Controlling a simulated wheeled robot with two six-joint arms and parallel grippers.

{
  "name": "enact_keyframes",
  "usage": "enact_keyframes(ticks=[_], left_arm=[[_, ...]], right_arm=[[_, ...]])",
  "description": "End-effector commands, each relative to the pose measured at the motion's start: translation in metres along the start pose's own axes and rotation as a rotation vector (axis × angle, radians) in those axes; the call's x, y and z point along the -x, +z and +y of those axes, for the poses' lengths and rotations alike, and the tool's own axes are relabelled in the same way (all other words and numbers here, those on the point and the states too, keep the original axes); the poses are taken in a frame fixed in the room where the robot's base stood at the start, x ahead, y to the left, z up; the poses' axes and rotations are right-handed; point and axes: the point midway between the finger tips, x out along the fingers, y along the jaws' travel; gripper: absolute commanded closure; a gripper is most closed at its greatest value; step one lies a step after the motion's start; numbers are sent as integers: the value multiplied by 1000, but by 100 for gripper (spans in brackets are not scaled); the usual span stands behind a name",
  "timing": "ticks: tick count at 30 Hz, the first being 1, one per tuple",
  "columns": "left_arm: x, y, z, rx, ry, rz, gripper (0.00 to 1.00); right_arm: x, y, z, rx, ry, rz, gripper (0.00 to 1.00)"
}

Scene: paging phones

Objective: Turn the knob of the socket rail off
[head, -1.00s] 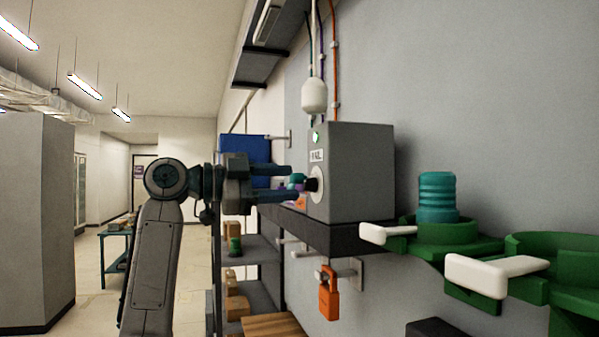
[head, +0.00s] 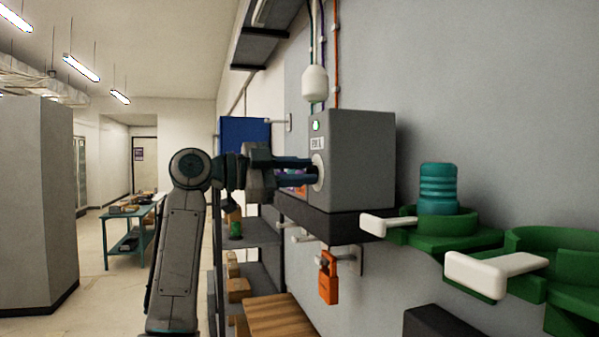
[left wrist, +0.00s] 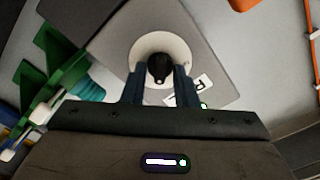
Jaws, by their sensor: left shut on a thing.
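The socket rail's grey box (head: 358,165) stands on a dark shelf against the wall. Its front has a label (head: 317,144), a lit green lamp (head: 315,126) and a pale round dial plate (head: 319,172). In the left wrist view the black knob (left wrist: 160,68) sits in the middle of the white dial plate (left wrist: 178,46). My left gripper (head: 314,172) reaches the box's front from the left. Its fingers (left wrist: 160,76) are shut on the knob, one on each side. In the head view the fingers hide the knob. My right gripper is not in view.
An orange padlock (head: 328,282) hangs below the box. Green holders (head: 440,236) with white handles (head: 388,225) and a teal ribbed cylinder (head: 438,188) stick out to the right. A white cable piece (head: 315,83) hangs above. A blue panel (head: 244,132) is behind the arm.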

Motion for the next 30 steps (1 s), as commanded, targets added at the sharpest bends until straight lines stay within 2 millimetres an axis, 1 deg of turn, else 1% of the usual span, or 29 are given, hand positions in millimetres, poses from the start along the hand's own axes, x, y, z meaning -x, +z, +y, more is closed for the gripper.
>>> enact_keyframes(ticks=[5,11,30], left_arm=[[0,0,0,34,0,0,96],[0,1,0,141,0,0,96],[0,1,-4,731,-1,0,96]], right_arm=[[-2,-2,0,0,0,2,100],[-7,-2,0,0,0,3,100],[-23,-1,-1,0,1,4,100]])
